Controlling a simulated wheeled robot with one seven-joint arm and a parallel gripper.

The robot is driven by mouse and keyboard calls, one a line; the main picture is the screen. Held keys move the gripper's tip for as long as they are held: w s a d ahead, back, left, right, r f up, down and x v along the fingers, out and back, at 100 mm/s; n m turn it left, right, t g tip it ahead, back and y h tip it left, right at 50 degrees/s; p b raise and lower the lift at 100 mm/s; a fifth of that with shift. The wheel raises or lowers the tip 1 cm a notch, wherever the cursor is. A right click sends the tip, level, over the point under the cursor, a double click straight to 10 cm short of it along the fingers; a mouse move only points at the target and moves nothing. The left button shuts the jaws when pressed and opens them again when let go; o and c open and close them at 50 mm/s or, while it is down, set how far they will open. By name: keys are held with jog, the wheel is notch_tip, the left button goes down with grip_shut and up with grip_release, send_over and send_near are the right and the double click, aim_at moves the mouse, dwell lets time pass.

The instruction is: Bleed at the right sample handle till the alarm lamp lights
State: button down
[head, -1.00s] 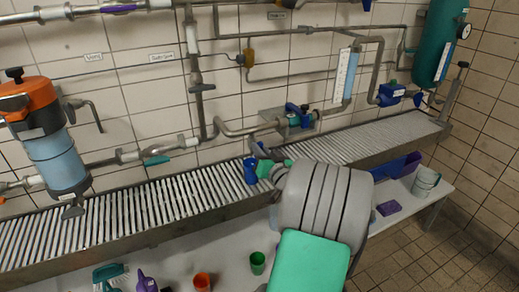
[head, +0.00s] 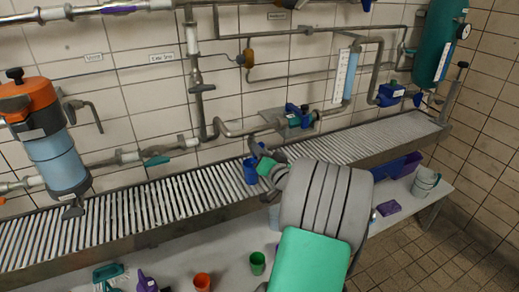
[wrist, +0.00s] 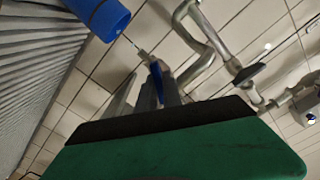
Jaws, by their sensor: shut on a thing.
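My gripper (head: 259,151) is in front of the wall pipework, just above the slatted grating. In the wrist view my gripper (wrist: 150,92) has its narrow grey fingers close together on a slim blue handle (wrist: 157,80). I take this to be the sample handle, but my wrist hides most of it in the head view. A blue cup (head: 250,172) stands on the grating just below the gripper. It shows at the upper left of the wrist view (wrist: 105,14), apart from the fingers. I cannot make out a lit alarm lamp in either view.
The slatted grating (head: 130,207) runs along the wall. Grey pipes with a blue-handled valve (head: 298,116) lie behind my arm. An orange-topped filter (head: 45,140) stands left, a green tank (head: 440,40) right.

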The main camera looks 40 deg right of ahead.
jog(key=m+p, duration=0.2)
jog(key=m, duration=0.4)
jog(key=shift+d, duration=0.1)
jog(key=m, duration=0.1)
jog(key=m+p, duration=0.1)
jog(key=m, duration=0.1)
jog(key=m+p, duration=0.1)
jog(key=m, duration=0.1)
jog(key=shift+f, duration=0.25)
jog(key=shift+m+p, duration=0.3)
jog(key=shift+m, duration=0.2)
jog(key=c, duration=1.5)
grip_release()
jog(key=shift+s, duration=0.1)
jog(key=v, duration=0.7)
jog(key=shift+s+b, duration=0.4)
